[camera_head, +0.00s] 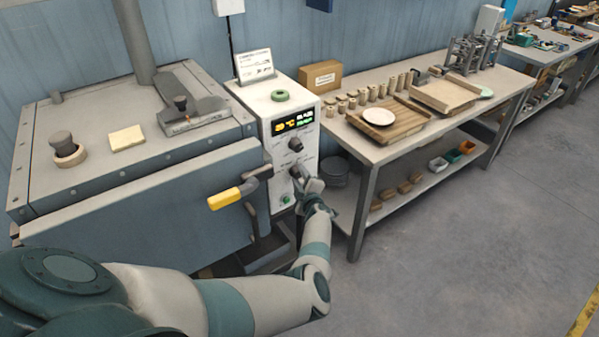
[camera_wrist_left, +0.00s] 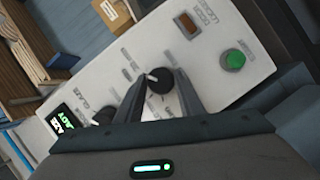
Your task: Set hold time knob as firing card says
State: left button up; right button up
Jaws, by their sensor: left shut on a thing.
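The white control box (camera_head: 283,98) stands beside the kiln-like chest. A dark knob (camera_wrist_left: 159,80) with a white pointer sits on its panel, between the two fingers of my left gripper (camera_wrist_left: 160,88). The fingers are shut on it. In the head view my left gripper (camera_head: 301,176) is at the lower front of the box and hides this knob. A second dark knob (camera_head: 295,144) is above it, below the lit display (camera_head: 293,122). The firing card (camera_head: 254,64) stands on the box; its print is too small to read. My right gripper is not in view.
A green button (camera_wrist_left: 233,60) and an orange switch (camera_wrist_left: 187,25) are on the panel near the gripper. The chest's yellow-ended handle (camera_head: 226,198) juts out left of my wrist. A workbench (camera_head: 375,153) with wooden pieces stands right; open floor lies in front.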

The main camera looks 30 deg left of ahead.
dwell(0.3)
pick_arm(q)
jog(key=o, duration=1.1)
jog(key=shift+a, duration=0.1)
jog(key=shift+c, duration=0.2)
